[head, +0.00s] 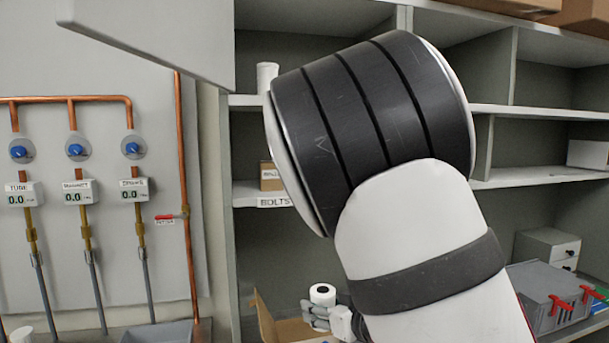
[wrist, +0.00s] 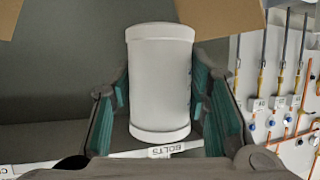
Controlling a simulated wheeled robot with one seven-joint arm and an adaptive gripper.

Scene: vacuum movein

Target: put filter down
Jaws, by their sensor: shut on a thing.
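The filter, a white cylinder with raised rims (wrist: 160,82), stands between my two fingers in the wrist view. My gripper (wrist: 159,90) is shut on it, with teal pads against its sides. Dark lettering shows at its right edge. In the head view the filter (head: 322,293) is small, with a dark hole in its top, and looks roughly upright. My gripper (head: 319,314) shows below it, partly hidden by my large arm link. The wrist picture is upside down relative to the head view. I cannot tell whether the filter touches anything beneath.
An open cardboard box (head: 266,322) is just below and left of the filter. The shelf labelled BOLTS (head: 274,202) is above it. Another white cylinder (head: 266,76) stands higher up. A grey bin with red clamps (head: 548,295) is at right; gauges and pipes (head: 76,193) line the left wall.

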